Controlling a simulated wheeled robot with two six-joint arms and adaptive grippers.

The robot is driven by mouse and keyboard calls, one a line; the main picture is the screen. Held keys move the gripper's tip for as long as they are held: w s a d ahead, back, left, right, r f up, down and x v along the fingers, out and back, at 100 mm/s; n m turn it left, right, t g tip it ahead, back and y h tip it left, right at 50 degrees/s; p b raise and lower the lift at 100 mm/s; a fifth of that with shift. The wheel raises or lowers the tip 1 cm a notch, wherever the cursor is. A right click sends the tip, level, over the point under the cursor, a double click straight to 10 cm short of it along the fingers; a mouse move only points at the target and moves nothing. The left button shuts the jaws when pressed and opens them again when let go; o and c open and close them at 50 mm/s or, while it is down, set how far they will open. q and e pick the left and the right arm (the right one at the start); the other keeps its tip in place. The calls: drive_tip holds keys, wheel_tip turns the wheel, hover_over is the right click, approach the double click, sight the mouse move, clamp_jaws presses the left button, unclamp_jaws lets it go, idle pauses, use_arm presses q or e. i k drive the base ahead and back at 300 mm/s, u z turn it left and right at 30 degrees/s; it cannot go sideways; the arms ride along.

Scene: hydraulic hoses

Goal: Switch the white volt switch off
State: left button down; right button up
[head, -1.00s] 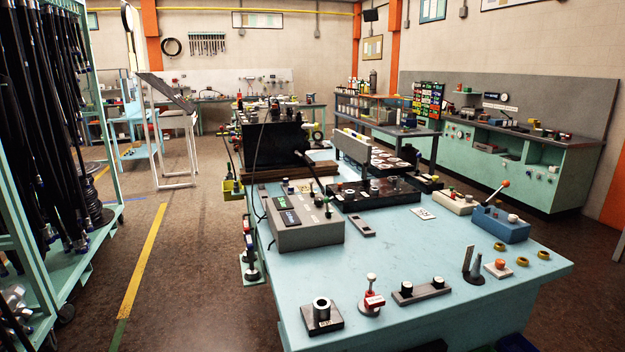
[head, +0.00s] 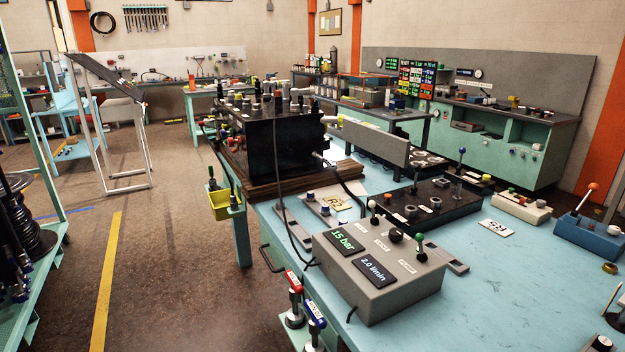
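A grey control box (head: 385,275) stands on the near left part of the blue-green table. Its top carries a small upright lever with a white ball tip (head: 372,206), a black knob (head: 396,236) and a lever with a green tip (head: 420,240). Small labels lie by these controls, but they are too small to read, so I cannot tell for sure which one is the volt switch. Two dark displays on the box read "15 bar" (head: 345,243) and "2.0 l/min" (head: 374,270). Neither of my grippers is in view.
A black valve block (head: 272,150) with dark cables stands behind the box on a wooden base. A black panel (head: 430,212) with knobs lies behind right. A blue box with an orange-tipped lever (head: 590,237) is at the right. The table (head: 500,300) right of the grey box is clear.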

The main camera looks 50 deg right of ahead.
sight(374, 221)
drive_tip(key=i, duration=1.5)
drive_tip(key=z, duration=0.75)
drive_tip(key=i, duration=1.65)
drive_tip(key=z, duration=5.15)
